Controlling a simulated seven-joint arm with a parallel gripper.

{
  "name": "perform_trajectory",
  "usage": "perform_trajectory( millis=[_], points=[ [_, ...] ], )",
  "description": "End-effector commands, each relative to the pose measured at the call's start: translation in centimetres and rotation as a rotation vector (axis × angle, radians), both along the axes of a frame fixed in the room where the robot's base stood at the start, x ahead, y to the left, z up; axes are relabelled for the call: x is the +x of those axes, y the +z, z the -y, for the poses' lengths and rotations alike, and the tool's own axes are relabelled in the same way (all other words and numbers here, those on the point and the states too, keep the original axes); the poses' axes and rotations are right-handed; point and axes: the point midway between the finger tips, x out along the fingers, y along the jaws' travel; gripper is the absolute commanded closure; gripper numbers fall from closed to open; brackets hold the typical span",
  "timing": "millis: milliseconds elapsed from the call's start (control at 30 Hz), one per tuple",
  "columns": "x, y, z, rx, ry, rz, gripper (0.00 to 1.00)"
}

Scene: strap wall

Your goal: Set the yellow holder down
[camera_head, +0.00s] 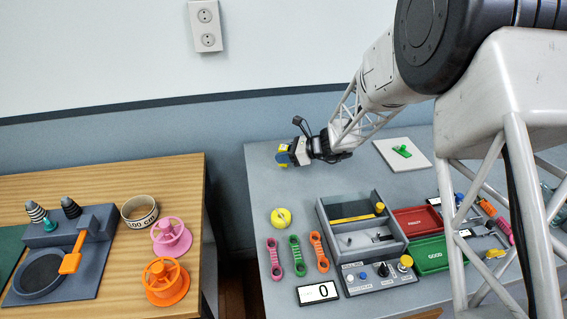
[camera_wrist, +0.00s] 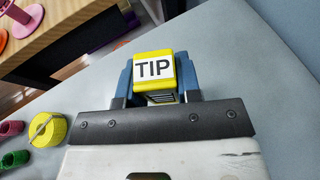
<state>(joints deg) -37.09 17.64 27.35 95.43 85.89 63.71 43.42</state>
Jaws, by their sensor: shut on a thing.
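In the head view my gripper (camera_head: 285,156) is over the back left part of the grey table (camera_head: 262,178), and only a little of the yellow holder (camera_head: 282,159) shows. I cannot tell whether the holder touches the table.
A yellow round thing (camera_head: 281,217) lies in front of my gripper, with pink, green and orange straps (camera_head: 295,255) nearer. A grey tray (camera_head: 330,215) and a white plate with a green piece (camera_head: 402,151) stand right. A gap separates the wooden table (camera_head: 150,180) at left.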

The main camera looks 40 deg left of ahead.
Motion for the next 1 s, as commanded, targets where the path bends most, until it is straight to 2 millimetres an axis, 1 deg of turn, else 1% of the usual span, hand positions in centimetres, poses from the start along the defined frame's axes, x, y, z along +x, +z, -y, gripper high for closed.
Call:
perform_trajectory(
  millis=[333, 833, 867, 1000],
  points=[
    [0.0, -3.3, 0.0, 0.000, 0.000, -0.001, 0.95],
    [0.0, -3.9, 0.0, 0.000, 0.000, -0.001, 0.95],
    [0.0, -3.8, 0.0, 0.000, 0.000, -0.001, 0.64],
    [0.0, -3.8, 0.0, 0.000, 0.000, -0.001, 0.43]
  ],
)
